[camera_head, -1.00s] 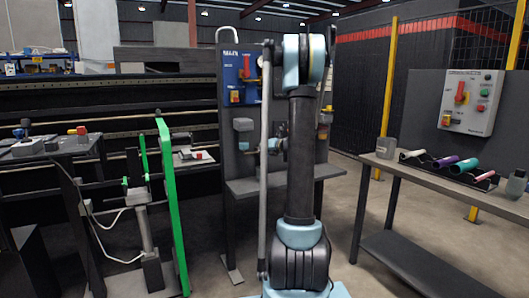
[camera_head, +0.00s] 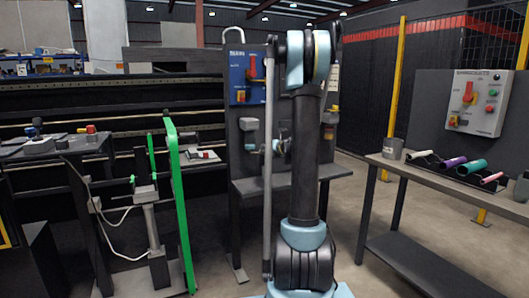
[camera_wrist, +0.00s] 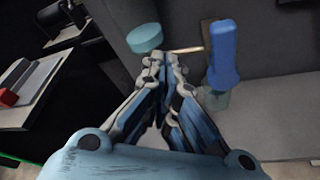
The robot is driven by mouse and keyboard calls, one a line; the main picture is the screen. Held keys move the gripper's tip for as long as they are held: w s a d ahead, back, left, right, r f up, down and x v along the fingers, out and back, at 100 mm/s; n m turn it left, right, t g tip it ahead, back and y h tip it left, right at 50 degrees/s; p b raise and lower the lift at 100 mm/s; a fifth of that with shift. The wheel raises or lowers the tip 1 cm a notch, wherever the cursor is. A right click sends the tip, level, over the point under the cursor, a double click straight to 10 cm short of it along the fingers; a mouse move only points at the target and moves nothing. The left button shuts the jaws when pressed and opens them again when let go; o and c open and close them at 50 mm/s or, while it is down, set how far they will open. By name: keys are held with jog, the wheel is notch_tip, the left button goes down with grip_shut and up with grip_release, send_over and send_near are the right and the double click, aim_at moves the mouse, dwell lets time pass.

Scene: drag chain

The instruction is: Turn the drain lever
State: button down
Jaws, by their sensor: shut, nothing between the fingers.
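In the wrist view my gripper (camera_wrist: 163,62) is shut and empty, its fingers meeting in the upper middle. A blue lever-like handle (camera_wrist: 222,52) stands just right of the fingertips; it looks like the drain lever. A thin brass-coloured stem (camera_wrist: 186,50) runs between the fingertips and the handle. A teal round knob (camera_wrist: 145,38) lies just left of the fingertips. Whether the fingers touch any of these I cannot tell. In the head view my arm hides most of the middle of the dark panel (camera_head: 239,165), and the blue handle cannot be made out.
A blue switch box (camera_head: 247,75) with a red lever is high on the panel. A grey box (camera_head: 249,125) sits below it. A green-framed stand (camera_head: 180,205) is at left. A bench (camera_head: 440,175) with coloured rolls is at right. Open floor (camera_head: 345,225) lies between.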

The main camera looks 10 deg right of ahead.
jog(key=s+d, duration=0.4)
jog(key=s, duration=0.2)
jog(key=shift+s+d, duration=0.3)
jog(key=shift+s, duration=0.1)
jog(key=s+a+f+n+g, duration=0.1)
jog(key=s+a+n+g, duration=0.1)
jog(key=s+a+n, duration=0.35)
jog(key=s+a+f+n+g, duration=0.1)
jog(key=s+a+n+g, duration=0.15)
jog(key=s+n, duration=0.55)
jog(key=s+a+f+n+g, duration=0.1)
jog(key=s+a+n+g, duration=0.1)
jog(key=s+a+n, duration=0.5)
jog(key=s+d+f+n+g+h, duration=0.1)
jog(key=s+d+f+n+h, duration=0.1)
jog(key=s+n, duration=0.3)
jog(key=s+d+f+n+g+h, duration=0.2)
jog(key=s+n, duration=0.4)
jog(key=s, duration=0.6)
jog(key=s+d+f+n+g+h, duration=0.1)
jog(key=s+d+f+n+h, duration=0.1)
jog(key=s+f+n, duration=0.4)
jog(key=s+d, duration=0.1)
jog(key=s, duration=0.2)
jog(key=shift+s+d, duration=0.2)
jog(key=shift+s, duration=0.15)
jog(key=shift+g, duration=0.25)
